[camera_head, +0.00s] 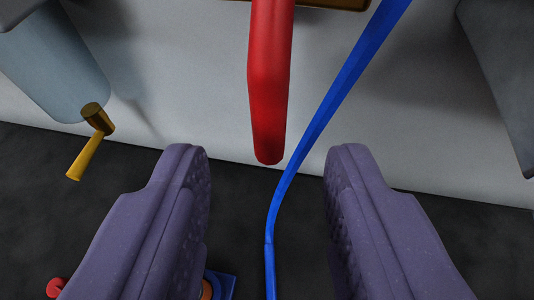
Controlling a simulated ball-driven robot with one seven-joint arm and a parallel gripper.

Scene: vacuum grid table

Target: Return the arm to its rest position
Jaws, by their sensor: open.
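My gripper (265,165) shows in the head camera view as two purple padded fingers, one at lower left and one at lower right. The fingers stand wide apart and hold nothing. A red rounded bar (268,85) hangs down from the top edge, and its lower end appears in the gap between the fingertips. I cannot tell how far the bar is from the fingers. The rest of my arm is not in view.
A blue hose (330,105) runs from the top right down between the fingers. A grey-blue cylinder (55,65) with a yellow crank handle (90,145) is at left. A light grey wall (180,80) lies behind, above a dark floor (60,220). A dark grey block (505,70) is at right.

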